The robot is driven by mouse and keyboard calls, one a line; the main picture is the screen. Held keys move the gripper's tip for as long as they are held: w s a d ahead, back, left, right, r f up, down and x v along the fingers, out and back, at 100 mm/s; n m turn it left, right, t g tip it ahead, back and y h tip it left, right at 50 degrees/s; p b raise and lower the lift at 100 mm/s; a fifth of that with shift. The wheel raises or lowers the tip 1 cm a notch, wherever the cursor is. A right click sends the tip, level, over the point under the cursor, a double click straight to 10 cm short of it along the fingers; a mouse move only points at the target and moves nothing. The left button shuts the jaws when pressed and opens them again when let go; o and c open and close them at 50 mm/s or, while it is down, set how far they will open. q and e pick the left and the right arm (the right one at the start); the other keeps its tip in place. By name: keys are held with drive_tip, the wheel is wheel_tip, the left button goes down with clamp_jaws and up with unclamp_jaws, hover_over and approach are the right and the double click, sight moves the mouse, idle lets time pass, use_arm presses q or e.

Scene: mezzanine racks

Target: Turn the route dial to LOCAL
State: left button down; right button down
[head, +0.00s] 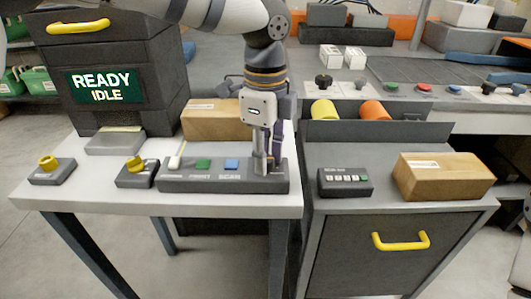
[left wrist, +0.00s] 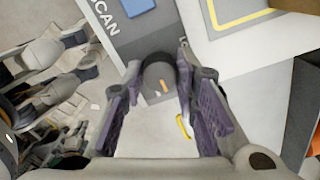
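My left gripper (head: 264,168) points down over the right end of the grey control panel (head: 220,183), which carries PRINT and SCAN buttons. In the left wrist view, a dark round dial (left wrist: 158,77) with an orange mark sits between the fingertips of my left gripper (left wrist: 158,68). The fingers stand apart on both sides of it. The right-hand finger is very close to the dial or touching it, and a narrow gap shows at the left-hand one. In the head view the gripper hides the dial. No LOCAL marking can be read. My right gripper is not in view.
On the white table are a green PRINT button (head: 202,165), a blue SCAN button (head: 232,165), two yellow-knobbed boxes (head: 52,172) (head: 137,173) and a cardboard box (head: 211,120). A sign (head: 101,87) reads READY IDLE.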

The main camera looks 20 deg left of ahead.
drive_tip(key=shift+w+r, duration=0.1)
use_arm(q)
drive_tip(key=shift+r+n+p, duration=0.15)
drive_tip(key=shift+n+p, duration=0.2)
drive_tip(key=shift+n, duration=0.75)
drive_tip(key=n, duration=0.2)
drive_tip(key=shift+n, duration=0.3)
drive_tip(key=n, duration=1.2)
drive_tip(key=shift+f+n, duration=0.2)
drive_tip(key=shift+n, duration=0.2)
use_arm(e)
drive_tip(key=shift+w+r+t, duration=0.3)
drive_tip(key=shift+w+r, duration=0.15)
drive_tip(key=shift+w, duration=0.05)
use_arm(q)
drive_tip(key=c, duration=1.2)
unclamp_jaws()
drive_tip(key=shift+c, duration=0.2)
